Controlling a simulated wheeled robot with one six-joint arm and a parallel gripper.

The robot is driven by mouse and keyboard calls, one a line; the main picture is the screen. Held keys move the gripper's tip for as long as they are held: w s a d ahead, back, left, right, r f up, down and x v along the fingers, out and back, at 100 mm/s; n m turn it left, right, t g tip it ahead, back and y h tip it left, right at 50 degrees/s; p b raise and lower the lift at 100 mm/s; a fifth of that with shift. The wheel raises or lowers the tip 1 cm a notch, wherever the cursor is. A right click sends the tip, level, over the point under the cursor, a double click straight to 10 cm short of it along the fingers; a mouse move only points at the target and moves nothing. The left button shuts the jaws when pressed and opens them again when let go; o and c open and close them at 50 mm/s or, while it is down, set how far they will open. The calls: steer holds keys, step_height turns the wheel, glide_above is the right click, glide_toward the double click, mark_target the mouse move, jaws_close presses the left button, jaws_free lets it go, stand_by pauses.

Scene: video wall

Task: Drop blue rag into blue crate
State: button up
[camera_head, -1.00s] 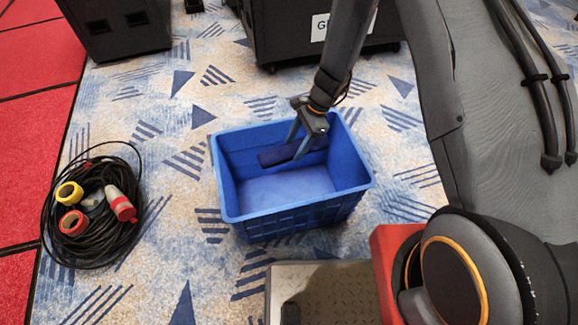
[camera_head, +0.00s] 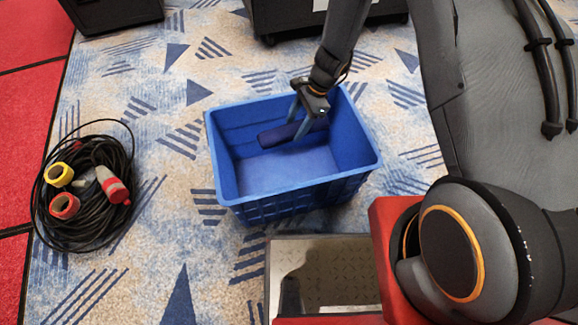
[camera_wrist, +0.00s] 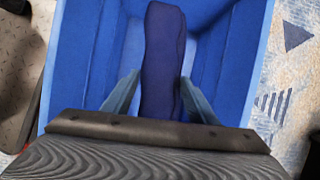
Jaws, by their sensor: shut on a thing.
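The blue crate (camera_head: 262,208) stands on the carpet in the middle of the head view, open at the top. My gripper (camera_head: 301,130) reaches down into it near the back wall. It is shut on the dark blue rag (camera_head: 278,135), which is a folded or rolled strip inside the crate's opening. The wrist view shows the rag (camera_wrist: 161,60) between my two fingers, with the crate (camera_wrist: 228,60) around it. I cannot tell whether the rag touches the crate floor.
A coiled black cable (camera_head: 85,225) with red and yellow connectors lies left of the crate. Black cases (camera_head: 290,18) stand behind. Red flooring (camera_head: 25,110) borders the carpet at left. Patterned carpet around the crate is mostly clear.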

steer(key=o, duration=1.2)
steer(key=shift+c, duration=0.2)
steer(key=shift+p+v, duration=0.75)
steer(key=shift+v, duration=3.15)
steer(key=shift+r, duration=0.1)
